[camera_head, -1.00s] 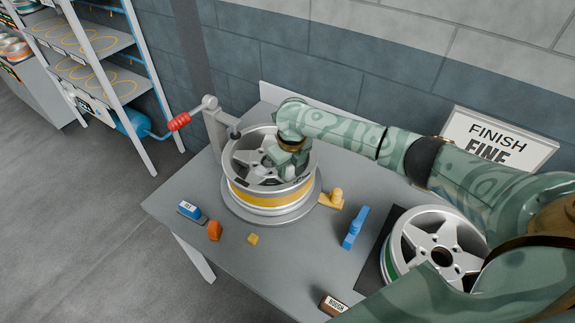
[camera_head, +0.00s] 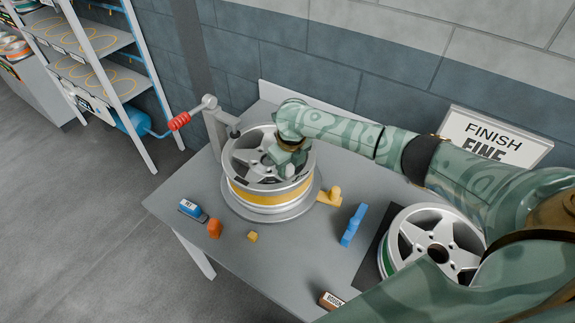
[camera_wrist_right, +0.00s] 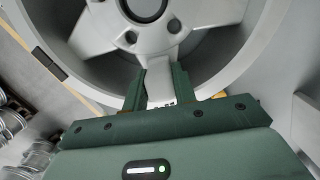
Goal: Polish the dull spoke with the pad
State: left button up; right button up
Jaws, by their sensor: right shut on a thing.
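A silver wheel with an orange band (camera_head: 270,193) lies face up on a round turntable (camera_head: 237,212) on the table. My right gripper (camera_head: 282,168) is down inside its rim at the spokes. In the right wrist view my right gripper (camera_wrist_right: 160,88) is shut on a pale block with small dark lettering (camera_wrist_right: 163,105), apparently the pad, mostly hidden between the fingers. A spoke (camera_wrist_right: 160,68) runs from the hub to the fingers; whether the pad touches it is unclear. I cannot tell which spoke is dull. My left gripper is out of view.
A crank with a red handle (camera_head: 179,121) stands behind the wheel. Blue (camera_head: 190,209), orange (camera_head: 214,229) and yellow (camera_head: 252,237) pieces lie in front. A blue tool (camera_head: 353,226) and another wheel (camera_head: 440,240) are at right. The sign (camera_head: 497,135) reads FINISH FINE.

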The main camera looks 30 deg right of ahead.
jog(key=shift+w+a, duration=0.1)
jog(key=shift+w, duration=0.25)
jog(key=shift+s+r+p, duration=0.1)
jog(key=shift+s+p, duration=0.45)
jog(key=shift+p, duration=0.15)
jog(key=shift+w+f+b, duration=0.2)
jog(key=shift+w+b, duration=0.3)
jog(key=shift+w, duration=0.05)
jog(key=shift+s+r+p, duration=0.2)
jog(key=shift+s+p, duration=0.3)
jog(key=shift+p, duration=0.3)
jog(key=shift+w+f, duration=0.1)
jog(key=shift+f, duration=0.05)
jog(key=shift+w+f+b, duration=0.1)
jog(key=shift+w+b, duration=0.3)
jog(key=shift+b, duration=0.15)
jog(key=shift+s+r+p, duration=0.25)
jog(key=shift+s+p, duration=0.1)
jog(key=shift+p, duration=0.25)
jog(key=shift+s, duration=0.2)
jog(key=shift+w+f, duration=0.2)
jog(key=shift+w, duration=0.1)
jog(key=shift+w+b, duration=0.25)
jog(key=shift+b, duration=0.05)
jog(key=shift+s+r+p, duration=0.15)
jog(key=shift+s+p, duration=0.4)
jog(key=shift+p, duration=0.2)
jog(key=shift+w, duration=0.3)
